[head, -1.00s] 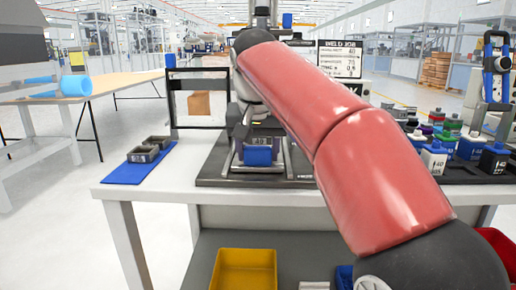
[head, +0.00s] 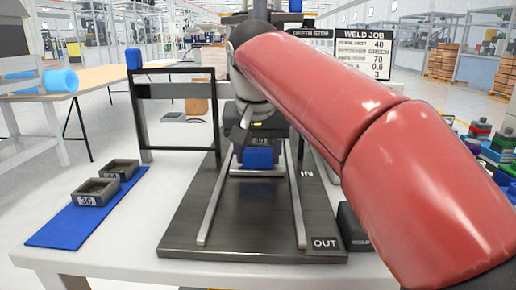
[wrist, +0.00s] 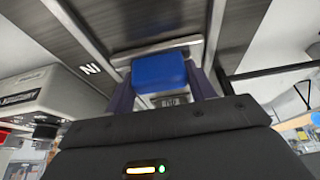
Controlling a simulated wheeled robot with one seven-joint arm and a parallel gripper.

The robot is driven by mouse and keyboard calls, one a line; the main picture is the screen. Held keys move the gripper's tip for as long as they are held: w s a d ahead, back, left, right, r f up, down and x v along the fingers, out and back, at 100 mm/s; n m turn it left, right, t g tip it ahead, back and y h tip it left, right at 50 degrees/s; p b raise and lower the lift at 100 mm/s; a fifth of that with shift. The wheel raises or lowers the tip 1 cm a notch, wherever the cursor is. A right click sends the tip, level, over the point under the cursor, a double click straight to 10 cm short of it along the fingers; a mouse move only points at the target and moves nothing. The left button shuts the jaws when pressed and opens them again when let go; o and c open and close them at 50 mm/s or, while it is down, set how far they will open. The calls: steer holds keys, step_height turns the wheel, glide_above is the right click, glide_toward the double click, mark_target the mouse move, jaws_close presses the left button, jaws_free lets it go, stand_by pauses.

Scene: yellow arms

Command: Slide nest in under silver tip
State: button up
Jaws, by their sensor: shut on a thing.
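In the wrist view the silver plate (wrist: 132,58) lies across the rails behind the blue block (wrist: 160,72). My gripper (head: 257,142) is at the nest; its two dark fingers flank the blue block in the wrist view, shut on it. I cannot make out the silver tip; my red arm covers much of the area above the nest.
"IN" is marked beside the right rail and "OUT" (head: 325,243) at the base's front right. A black frame (head: 180,92) stands left of the base. Dark trays (head: 95,191) lie on a blue mat (head: 70,225) at left. The rails in front of the nest are clear.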

steer(key=shift+w+r, duration=0.15)
steer(key=o, duration=1.4)
steer(key=shift+w, duration=0.1)
steer(key=shift+p+v, duration=0.95)
steer(key=shift+v, duration=2.85)
